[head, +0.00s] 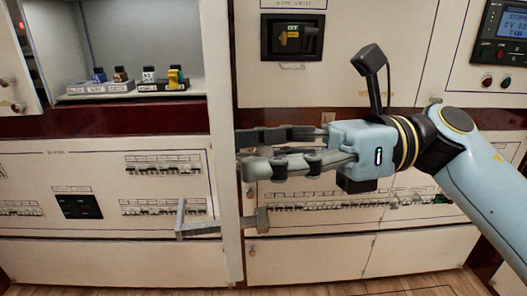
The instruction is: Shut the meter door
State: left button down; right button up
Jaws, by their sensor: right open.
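A tall narrow pale panel (226,180) stands left of centre and looks like the meter door swung out, seen nearly edge-on. A grey bar handle (208,229) sits low on it, with ends showing on both sides. My right gripper (243,153) is open and empty, its fingers pointing left. Its fingertips are at the panel's right side in the picture, above the handle. I cannot tell whether they touch the panel. My left gripper is not in view.
An open compartment (130,35) at upper left holds several small labelled switches. Breaker rows (163,208) line the lower cabinets. A black breaker unit (292,37) is above my right gripper, and a display panel (505,25) is at upper right. Wooden floor (420,284) shows at the bottom.

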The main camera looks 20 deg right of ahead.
jog(key=shift+c, duration=0.2)
grip_shut()
dwell(0.4)
